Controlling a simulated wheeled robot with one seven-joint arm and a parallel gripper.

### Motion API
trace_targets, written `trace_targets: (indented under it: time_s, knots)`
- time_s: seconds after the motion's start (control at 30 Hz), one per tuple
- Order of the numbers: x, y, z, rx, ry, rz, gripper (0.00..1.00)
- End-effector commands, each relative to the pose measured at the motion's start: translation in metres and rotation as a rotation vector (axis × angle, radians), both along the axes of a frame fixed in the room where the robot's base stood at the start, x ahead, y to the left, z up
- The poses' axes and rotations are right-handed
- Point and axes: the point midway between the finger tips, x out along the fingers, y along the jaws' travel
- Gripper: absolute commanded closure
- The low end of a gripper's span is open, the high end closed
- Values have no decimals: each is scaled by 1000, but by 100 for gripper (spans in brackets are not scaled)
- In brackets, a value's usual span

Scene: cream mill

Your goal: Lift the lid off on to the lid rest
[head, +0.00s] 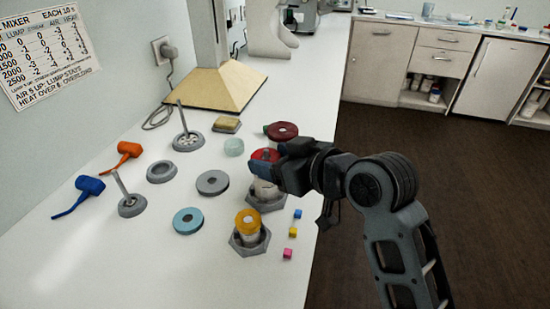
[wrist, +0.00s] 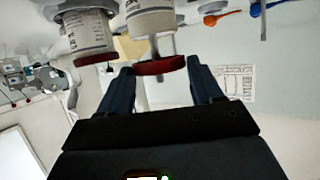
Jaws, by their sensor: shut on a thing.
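My gripper (head: 262,166) is shut on a dark red lid (head: 265,154), held above a white jar (head: 263,190) in a grey hexagonal holder on the counter. The wrist view, which looks upside down, shows the lid (wrist: 158,66) between my two fingers (wrist: 157,84). Two grey rings, one hollow (head: 161,172) and one flatter (head: 212,183), lie to the left. I cannot tell which one is the lid rest.
A second red-lidded jar (head: 282,131) stands behind, and a yellow-topped one (head: 249,222) in front. A teal ring (head: 188,221), two grey stands with rods (head: 186,140) (head: 131,205), and orange (head: 128,150) and blue (head: 90,186) tools lie left. Small cubes (head: 288,253) line the right edge.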

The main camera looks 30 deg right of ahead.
Motion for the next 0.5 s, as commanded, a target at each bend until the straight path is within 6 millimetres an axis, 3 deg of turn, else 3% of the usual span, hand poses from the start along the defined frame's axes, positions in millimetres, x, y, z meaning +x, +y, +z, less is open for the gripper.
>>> trace_targets:
  time_s: [0.5]
  knots:
    - [0,0,21,0,0,0,63]
